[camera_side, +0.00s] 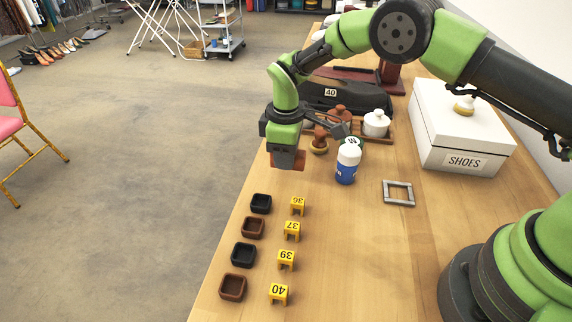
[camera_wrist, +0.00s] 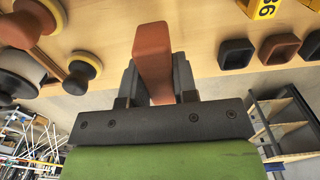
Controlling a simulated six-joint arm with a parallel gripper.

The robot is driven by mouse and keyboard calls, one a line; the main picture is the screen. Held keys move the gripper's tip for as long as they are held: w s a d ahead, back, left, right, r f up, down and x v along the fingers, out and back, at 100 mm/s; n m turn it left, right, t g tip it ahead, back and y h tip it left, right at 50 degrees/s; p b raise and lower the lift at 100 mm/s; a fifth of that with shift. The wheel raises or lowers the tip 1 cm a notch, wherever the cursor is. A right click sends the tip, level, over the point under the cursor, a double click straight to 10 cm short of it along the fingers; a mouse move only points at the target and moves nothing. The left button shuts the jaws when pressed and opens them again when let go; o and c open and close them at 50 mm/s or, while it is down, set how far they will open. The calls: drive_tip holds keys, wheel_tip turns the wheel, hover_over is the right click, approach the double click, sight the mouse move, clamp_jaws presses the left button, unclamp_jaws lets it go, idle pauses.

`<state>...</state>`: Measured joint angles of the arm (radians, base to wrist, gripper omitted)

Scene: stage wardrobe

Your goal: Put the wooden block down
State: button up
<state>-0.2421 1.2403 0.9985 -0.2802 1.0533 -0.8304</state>
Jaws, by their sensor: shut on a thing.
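My gripper (camera_side: 287,158) is shut on the wooden block (camera_side: 300,161), a reddish-brown piece that shows only in small part in the side view. In the wrist view the block (camera_wrist: 153,55) stands out between the two dark fingers of my gripper (camera_wrist: 157,85). In the side view the gripper is near the table's left edge, behind the row of small trays. I cannot tell whether the block touches the table (camera_side: 330,240).
Small black and brown square trays (camera_side: 253,227) line the left edge beside yellow number markers (camera_side: 292,230). A blue-and-white bottle (camera_side: 347,165), a round-handled brush (camera_side: 319,140) and a grey square frame (camera_side: 398,193) are nearby. A white shoe box (camera_side: 455,120) stands right.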

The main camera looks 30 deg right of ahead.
drive_tip(key=shift+f, duration=1.45)
drive_tip(key=shift+f, duration=0.15)
drive_tip(key=o, duration=0.9)
